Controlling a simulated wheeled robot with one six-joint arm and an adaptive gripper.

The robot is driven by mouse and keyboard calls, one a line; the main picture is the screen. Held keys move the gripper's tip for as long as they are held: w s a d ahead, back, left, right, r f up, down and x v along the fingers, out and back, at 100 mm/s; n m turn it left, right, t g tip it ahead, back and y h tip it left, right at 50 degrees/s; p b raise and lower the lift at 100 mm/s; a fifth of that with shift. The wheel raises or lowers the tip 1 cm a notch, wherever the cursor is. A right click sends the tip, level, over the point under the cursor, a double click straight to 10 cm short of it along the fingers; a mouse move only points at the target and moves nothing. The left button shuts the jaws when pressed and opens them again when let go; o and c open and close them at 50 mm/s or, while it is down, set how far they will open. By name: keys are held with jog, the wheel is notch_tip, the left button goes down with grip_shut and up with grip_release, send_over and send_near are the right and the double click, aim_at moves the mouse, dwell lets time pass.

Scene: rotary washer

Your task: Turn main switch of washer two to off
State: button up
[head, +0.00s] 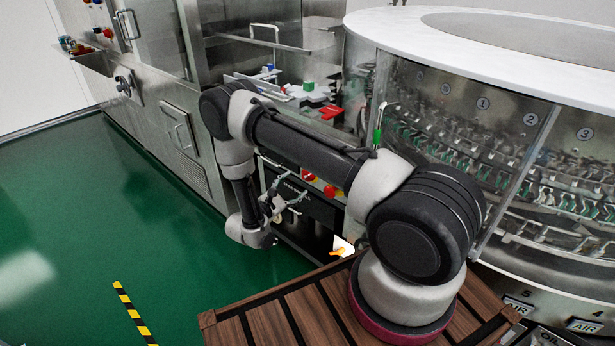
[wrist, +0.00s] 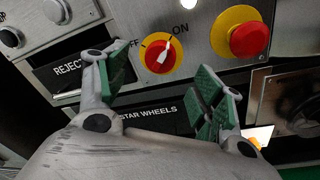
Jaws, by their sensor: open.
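A red rotary switch (wrist: 153,62) on a round yellow plate is in the upper middle of the wrist view. Its white pointer is tilted up and right, toward the ON label (wrist: 181,30). The partly hidden OFF label (wrist: 134,44) is at its left. My gripper (wrist: 165,86) is open and empty, its green-padded fingers on either side of the switch and a little below it, apparently not touching it. In the head view my gripper (head: 283,205) is in front of the dark panel below the round washer's left side. No label naming washer two is readable.
A red push button (wrist: 249,39) on a yellow base is right of the switch. Labels REJECT (wrist: 67,67) and STAR WHEELS (wrist: 151,113) are nearby. The round washer (head: 490,110) fills the right. Green floor (head: 110,220) is open at the left.

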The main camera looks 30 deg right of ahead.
jog(key=x, duration=0.7)
jog(key=shift+w+d+f, duration=0.2)
jog(key=shift+d+f, duration=0.05)
jog(key=shift+f, duration=0.05)
jog(key=shift+c, duration=0.3)
jog(key=c, duration=0.9)
